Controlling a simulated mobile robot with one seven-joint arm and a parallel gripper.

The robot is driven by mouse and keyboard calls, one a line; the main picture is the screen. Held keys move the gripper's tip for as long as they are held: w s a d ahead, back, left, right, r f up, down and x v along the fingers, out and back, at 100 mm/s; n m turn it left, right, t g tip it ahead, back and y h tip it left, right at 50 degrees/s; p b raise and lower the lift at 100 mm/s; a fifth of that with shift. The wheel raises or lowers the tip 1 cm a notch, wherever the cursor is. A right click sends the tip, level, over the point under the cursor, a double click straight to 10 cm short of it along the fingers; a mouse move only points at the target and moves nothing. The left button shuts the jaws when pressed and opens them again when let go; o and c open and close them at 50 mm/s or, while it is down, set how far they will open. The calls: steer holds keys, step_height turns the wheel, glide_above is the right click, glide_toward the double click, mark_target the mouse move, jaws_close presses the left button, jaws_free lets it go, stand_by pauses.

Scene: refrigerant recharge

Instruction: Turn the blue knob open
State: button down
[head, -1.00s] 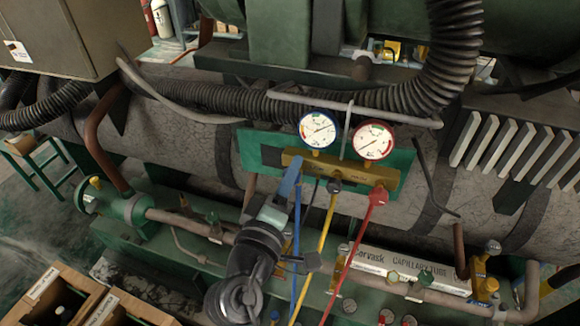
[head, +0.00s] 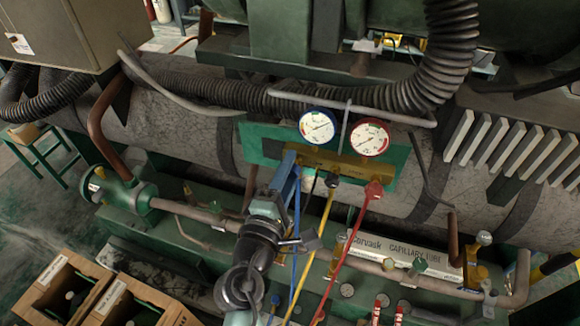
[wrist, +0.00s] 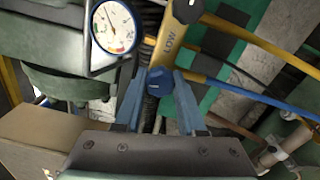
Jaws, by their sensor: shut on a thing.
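The blue knob (wrist: 158,82) sits at the low-side end of the brass manifold (wrist: 180,22), which is marked LOW. In the wrist view it is between the two blue-grey fingers of my gripper (wrist: 160,92), which is shut on it. In the head view my gripper (head: 286,172) meets the left end of the brass manifold (head: 335,167), and its fingers largely hide the knob. The red knob (head: 374,188) is at the manifold's right end. How far the blue knob is turned cannot be told.
A blue-rimmed gauge (head: 318,127) and a red-rimmed gauge (head: 370,137) stand above the manifold. Blue, yellow (head: 318,240) and red (head: 348,245) hoses hang below, close to my arm. Wooden crates (head: 140,300) are at lower left. A white capillary tube box (head: 400,255) lies lower right.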

stand_by(0.3)
steer(key=c, duration=0.5)
jaws_free()
steer(key=b+v, duration=0.2)
steer(key=v, duration=1.1)
